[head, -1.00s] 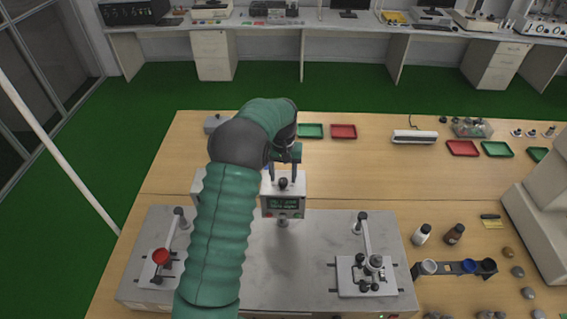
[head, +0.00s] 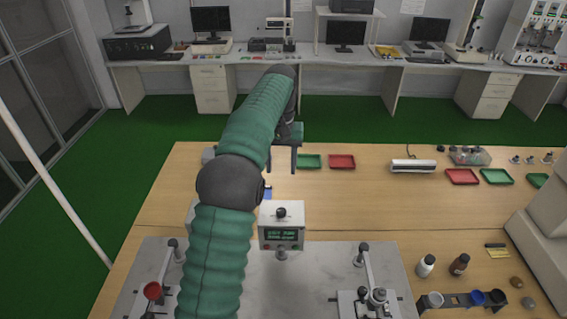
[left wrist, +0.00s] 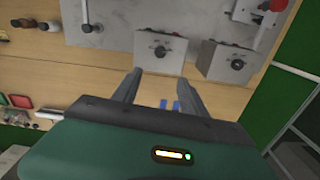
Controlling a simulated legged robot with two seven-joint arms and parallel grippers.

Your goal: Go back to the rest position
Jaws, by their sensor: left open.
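My left arm comes in from the left in the head view and reaches forward over the table. My left gripper (head: 283,158) is open and empty, raised above the wooden table (head: 370,205) beyond the control box with a green display (head: 282,228). In the left wrist view its two fingers (left wrist: 160,90) stand apart, with the table and small blue items (left wrist: 168,104) beyond them. Two grey boxes with knobs, one the near box (left wrist: 160,50), show past the fingertips. My right gripper is in neither view.
A grey metal platform (head: 310,270) carries a stand with a red cup (head: 153,291) and another stand at right. Green (head: 309,161) and red (head: 342,162) trays lie at the back. Bottles (head: 426,265) and a cup holder stand at right. The middle right of the table is clear.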

